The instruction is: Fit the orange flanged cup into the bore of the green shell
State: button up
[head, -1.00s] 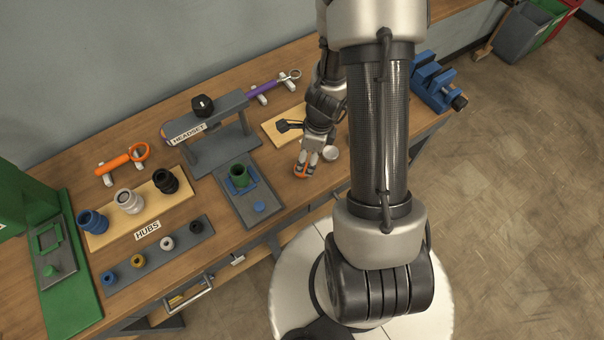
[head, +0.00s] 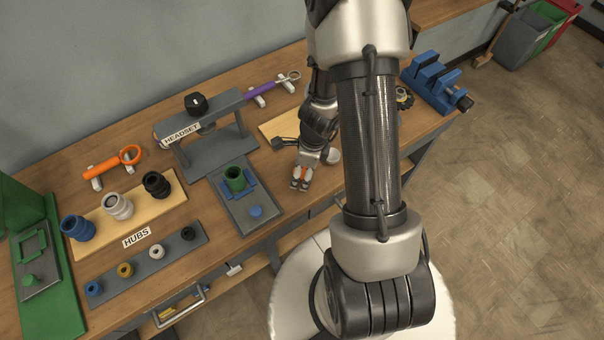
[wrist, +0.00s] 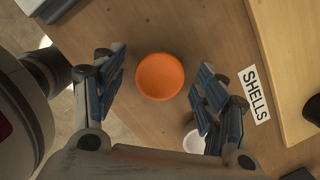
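The orange flanged cup (wrist: 160,76) shows in the wrist view as a round orange disc on the wooden bench, between my fingers. My gripper (wrist: 159,88) is open, with a gap between the cup and the fingers on each side. In the head view my gripper (head: 300,185) is low over the bench, and only a bit of orange shows between its fingers. The green shell (head: 235,181) stands upright in a blue holder on a grey plate, left of my gripper, its bore facing up and empty-looking. The cup's lower part is hidden.
A white round part (head: 333,156) sits close beside my gripper. A grey headset stand (head: 205,150) with a black knob rises behind the shell. A blue button-like part (head: 255,212) is in front of the shell. Hubs on a wooden board (head: 135,222) and a blue vise (head: 435,82) stand farther off.

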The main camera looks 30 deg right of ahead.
jog(key=c, duration=1.2)
